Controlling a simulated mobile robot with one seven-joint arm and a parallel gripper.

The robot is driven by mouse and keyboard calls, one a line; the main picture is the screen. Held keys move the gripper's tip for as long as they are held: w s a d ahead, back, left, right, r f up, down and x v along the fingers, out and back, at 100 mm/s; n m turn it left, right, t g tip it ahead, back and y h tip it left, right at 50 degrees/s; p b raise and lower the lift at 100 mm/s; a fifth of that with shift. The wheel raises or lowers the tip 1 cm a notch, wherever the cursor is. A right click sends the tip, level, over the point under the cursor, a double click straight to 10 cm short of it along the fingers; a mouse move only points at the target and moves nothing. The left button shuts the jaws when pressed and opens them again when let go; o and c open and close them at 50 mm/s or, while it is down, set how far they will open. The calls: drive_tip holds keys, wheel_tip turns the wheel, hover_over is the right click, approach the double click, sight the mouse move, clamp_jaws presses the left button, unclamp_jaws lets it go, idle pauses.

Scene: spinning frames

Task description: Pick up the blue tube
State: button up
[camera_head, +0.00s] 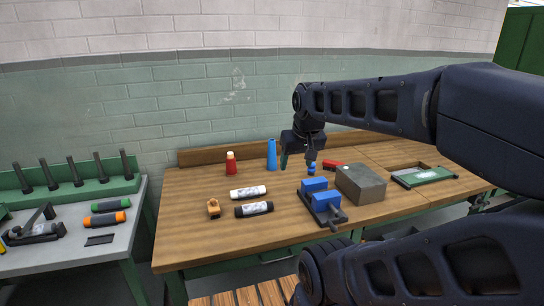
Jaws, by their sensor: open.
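A tall blue tube (272,155), narrower at the top, stands upright on the wooden workbench near the back edge. My gripper (298,161) points down over the bench, just right of the tall blue tube. Its two fingers are apart, and nothing shows between them. A small blue object (311,169) shows just below the right finger; the finger partly hides it, and I cannot tell its full shape or whether they touch.
The workbench (180,215) also holds a red bottle (231,165), white tube (248,192), black tube (254,209), small orange-brown object (213,208), blue vise (322,203), grey box (361,184), red object (332,165) and green-framed tray (423,176). The front left is clear.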

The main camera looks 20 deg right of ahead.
drive_tip(key=w+d+r, duration=0.1)
drive_tip(key=w+r, duration=0.3)
drive_tip(key=w, duration=0.9)
drive_tip(key=m+h, duration=0.1)
drive_tip(key=m, duration=0.1)
hover_over(272, 140)
drive_tip(key=s, duration=0.3)
wheel_tip(272, 140, down, 14)
drive_tip(key=x, duration=1)
drive_tip(key=shift+w+a+f, duration=0.1)
drive_tip(key=shift+a+f, duration=0.2)
drive_tip(key=shift+c, duration=0.2)
drive_tip(key=c, duration=1)
